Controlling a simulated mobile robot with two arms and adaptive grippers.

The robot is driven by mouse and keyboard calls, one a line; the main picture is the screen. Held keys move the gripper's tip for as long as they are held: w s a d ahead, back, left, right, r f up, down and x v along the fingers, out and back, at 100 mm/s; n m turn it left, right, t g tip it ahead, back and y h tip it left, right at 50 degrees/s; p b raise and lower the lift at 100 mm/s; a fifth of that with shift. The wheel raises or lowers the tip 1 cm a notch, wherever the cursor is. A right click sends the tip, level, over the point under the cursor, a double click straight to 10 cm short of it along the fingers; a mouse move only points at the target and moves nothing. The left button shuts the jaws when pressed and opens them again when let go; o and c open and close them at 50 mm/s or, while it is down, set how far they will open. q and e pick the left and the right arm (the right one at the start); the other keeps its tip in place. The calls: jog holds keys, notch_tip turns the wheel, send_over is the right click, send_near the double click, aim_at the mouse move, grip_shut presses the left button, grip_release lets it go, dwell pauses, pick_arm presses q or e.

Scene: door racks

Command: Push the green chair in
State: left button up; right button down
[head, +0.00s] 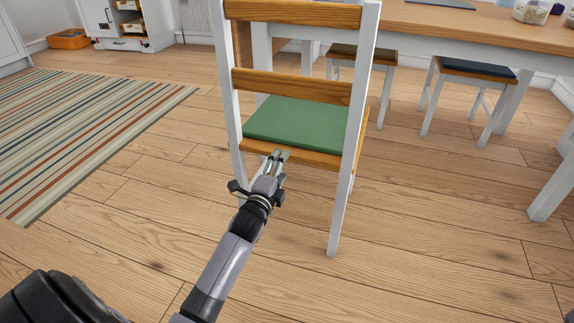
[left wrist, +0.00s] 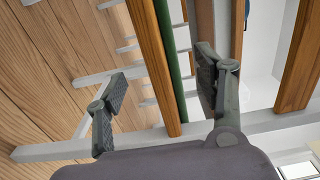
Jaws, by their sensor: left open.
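The green chair has a white frame, wooden back slats and a green seat (head: 297,122). It stands with its back towards me, at the near side of the table (head: 450,28). My left gripper (head: 277,156) is open and empty at the rear edge of the seat, below the lower slat (head: 290,86). In the left wrist view, my left gripper (left wrist: 162,88) has its fingers spread, with the wooden seat edge (left wrist: 152,60) and a green strip of seat showing between them. I cannot tell whether it touches the chair. My right gripper is not in view.
Two stools stand by the table, one with a brown seat (head: 362,53) and one with a dark blue seat (head: 477,68). A white table leg (head: 552,182) stands at the right. A striped rug (head: 80,125) lies left. The wooden floor around the chair's near side is clear.

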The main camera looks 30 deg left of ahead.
pick_arm(q)
jog(key=b+x, duration=0.1)
jog(key=x, duration=0.6)
jog(key=shift+r, duration=0.1)
jog(key=shift+c, duration=0.2)
grip_shut()
dwell(0.4)
